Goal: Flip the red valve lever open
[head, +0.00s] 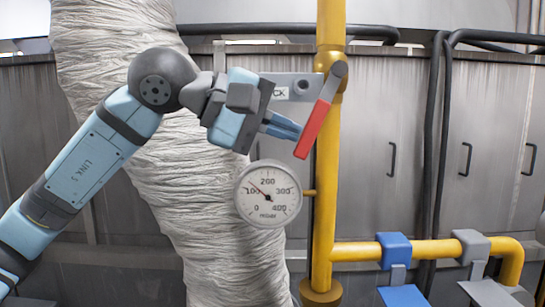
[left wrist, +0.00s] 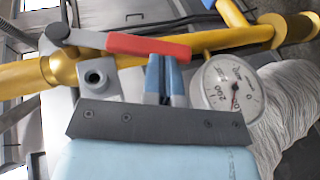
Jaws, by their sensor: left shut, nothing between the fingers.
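The red valve lever (head: 313,129) hangs down and slightly left from its grey pivot (head: 338,70) on the yellow vertical pipe (head: 325,215). It also shows in the left wrist view (left wrist: 148,47), crossing just beyond my fingertips. My left gripper (head: 299,131) is shut and empty, with its blue fingers pointing at the lever's left side near its lower half. The fingertips (left wrist: 165,61) meet the lever's edge in the left wrist view, but I cannot tell whether they touch it. My right gripper is not in view.
A round pressure gauge (head: 267,194) sits below my left gripper, joined to the pipe. A grey bracket (head: 295,87) is behind the gripper. A wrapped silver duct (head: 150,150) stands at the left. Blue (head: 394,250) and grey clamps hold the lower horizontal pipe. Grey cabinets are behind.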

